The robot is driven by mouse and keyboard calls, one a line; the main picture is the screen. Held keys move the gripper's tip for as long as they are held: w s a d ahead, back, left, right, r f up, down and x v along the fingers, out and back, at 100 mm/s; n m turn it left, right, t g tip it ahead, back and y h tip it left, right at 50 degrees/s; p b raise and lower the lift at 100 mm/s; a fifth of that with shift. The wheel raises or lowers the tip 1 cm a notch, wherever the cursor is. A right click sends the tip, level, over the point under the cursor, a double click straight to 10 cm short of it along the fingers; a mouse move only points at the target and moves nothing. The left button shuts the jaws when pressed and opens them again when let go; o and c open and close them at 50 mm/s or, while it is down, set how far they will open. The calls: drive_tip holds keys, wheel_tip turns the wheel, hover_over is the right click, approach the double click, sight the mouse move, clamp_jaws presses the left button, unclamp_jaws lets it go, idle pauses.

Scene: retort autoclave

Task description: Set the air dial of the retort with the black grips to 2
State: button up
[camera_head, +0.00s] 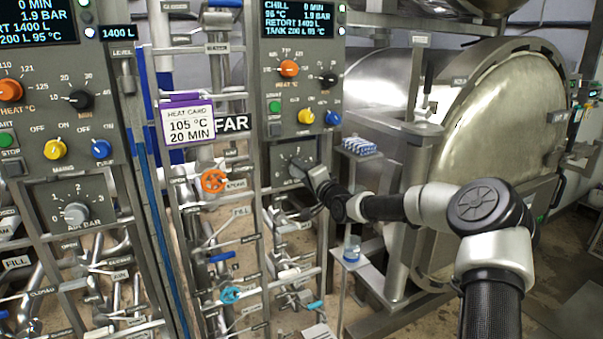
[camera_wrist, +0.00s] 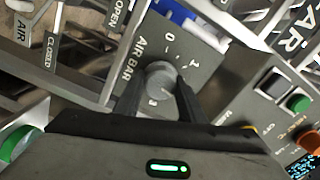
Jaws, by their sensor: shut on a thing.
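The air dial of the far panel is a grey knob (camera_wrist: 162,75) on a plate marked AIR BAR, with 0 and 1 readable in the wrist view. My gripper (camera_wrist: 159,92) has one finger on each side of this knob and is shut on it. The knob's pointer is too unclear to read. In the head view my gripper (camera_head: 304,172) reaches the far panel's dial plate (camera_head: 285,153) and hides most of the knob. A lever with a black grip (camera_head: 428,78) stands by the large round vessel (camera_head: 505,110) at right.
The nearer panel has its own AIR BAR dial (camera_head: 75,213), pointing near 0. A FAR sign (camera_head: 232,123) and a heat card (camera_head: 188,124) hang between the panels. Pipes and an orange valve wheel (camera_head: 213,181) lie left of my gripper. A small shelf (camera_head: 357,262) stands below my arm.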

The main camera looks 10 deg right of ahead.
drive_tip(key=shift+m, duration=0.5)
drive_tip(key=o, duration=1)
drive_tip(key=shift+o, duration=0.2)
drive_tip(key=v, duration=1.7)
drive_tip(key=shift+s, duration=0.25)
